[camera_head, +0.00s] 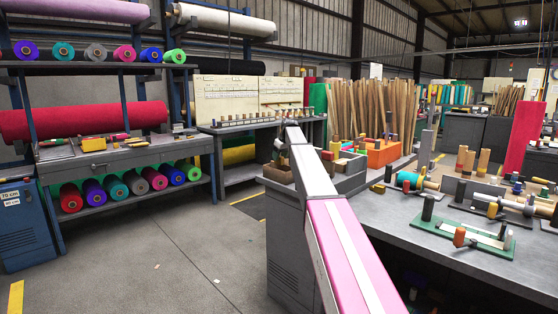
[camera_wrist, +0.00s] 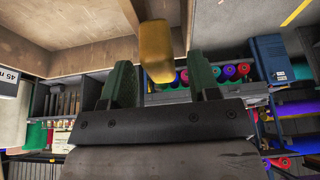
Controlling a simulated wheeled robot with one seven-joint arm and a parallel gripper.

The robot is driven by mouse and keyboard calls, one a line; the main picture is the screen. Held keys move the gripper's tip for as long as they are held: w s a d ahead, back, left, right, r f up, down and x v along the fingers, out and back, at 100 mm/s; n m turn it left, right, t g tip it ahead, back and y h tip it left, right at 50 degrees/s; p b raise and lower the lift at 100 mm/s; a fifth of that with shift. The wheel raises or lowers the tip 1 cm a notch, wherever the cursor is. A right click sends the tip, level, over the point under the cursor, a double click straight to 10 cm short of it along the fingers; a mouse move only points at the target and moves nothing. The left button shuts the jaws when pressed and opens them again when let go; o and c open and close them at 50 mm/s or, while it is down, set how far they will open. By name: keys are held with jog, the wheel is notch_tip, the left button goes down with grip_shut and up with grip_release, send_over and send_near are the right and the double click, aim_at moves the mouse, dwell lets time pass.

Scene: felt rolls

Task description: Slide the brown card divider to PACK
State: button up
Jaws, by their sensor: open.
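In the wrist view my gripper (camera_wrist: 162,65) shows its two dark green fingers spread apart, with no contact visible. A mustard-yellow, rounded block (camera_wrist: 156,50) hangs in the picture between and beyond the fingertips; I cannot tell how near it is. Tan, board-like walls (camera_wrist: 60,25) fill the upper part of this view. I cannot tell whether one of them is the brown card divider. I see no readable PACK mark in either view. In the head view my arm reaches forward to the bench's grey tray, and my gripper is too small and covered to make out.
A roll rack (camera_head: 98,166) stands at left. The floor (camera_head: 190,250) between is mostly clear.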

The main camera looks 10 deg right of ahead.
jog(key=shift+x, duration=1.05)
jog(key=shift+s, duration=0.1)
grip_shut()
jog(key=w+d, duration=0.3)
jog(key=d, duration=0.2)
jog(key=shift+w, duration=0.4)
grip_release()
jog(key=shift+d, duration=0.1)
